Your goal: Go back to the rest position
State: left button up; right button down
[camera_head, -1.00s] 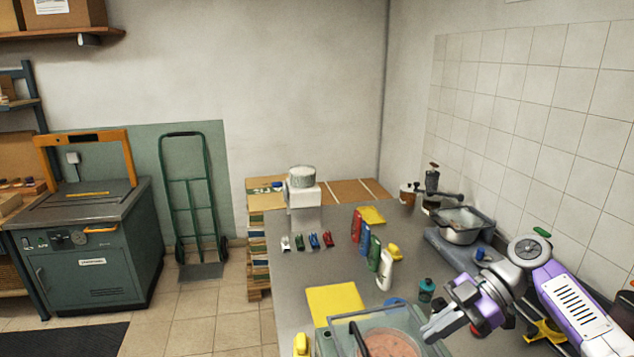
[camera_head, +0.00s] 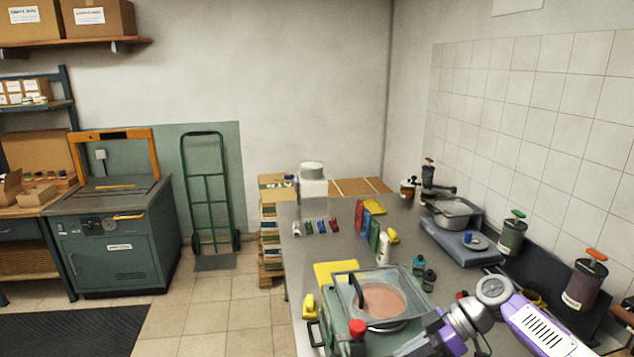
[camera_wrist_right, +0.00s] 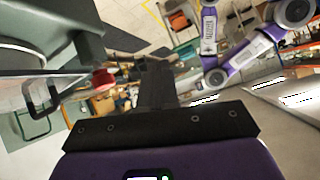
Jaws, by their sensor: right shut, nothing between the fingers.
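My right arm comes in from the bottom right of the head view, low over the near part of the grey table (camera_head: 330,235). Its gripper end is cut off at the bottom of that view. In the right wrist view my right gripper (camera_wrist_right: 156,85) shows its dark fingers together, with nothing between them. My left gripper is in neither view. Purple and white arm links show at the top right of the wrist view, without a clear gripper.
A clear-lidded machine (camera_head: 375,298) with a red knob (camera_head: 357,327) stands close to my right arm. A grey scale (camera_head: 460,243) and jars with green (camera_head: 513,236) and orange (camera_head: 584,282) tops line the wall side. Open floor (camera_head: 225,310) lies left of the table.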

jog(key=s+a+f+m+h, duration=0.15)
jog(key=a+f+m, duration=0.25)
jog(key=f, duration=0.5)
jog(key=s+a+f+m+t, duration=0.1)
jog(key=s+a+f+m, duration=0.15)
jog(key=f, duration=0.65)
jog(key=s+a+f+m+h, duration=0.1)
jog(key=a+f+m, duration=0.3)
jog(key=f, duration=0.6)
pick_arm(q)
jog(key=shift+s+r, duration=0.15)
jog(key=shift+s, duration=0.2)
pick_arm(e)
jog(key=s+d+f+m+h, duration=0.2)
jog(key=s+f+m+h, duration=0.2)
jog(key=s+f+m, duration=0.4)
jog(key=s+f, duration=0.5)
jog(key=s, duration=0.4)
jog(key=shift+d+f+t, duration=0.15)
jog(key=shift+f+t, duration=0.25)
jog(key=c, duration=1.8)
grip_release()
jog(key=shift+w, duration=0.1)
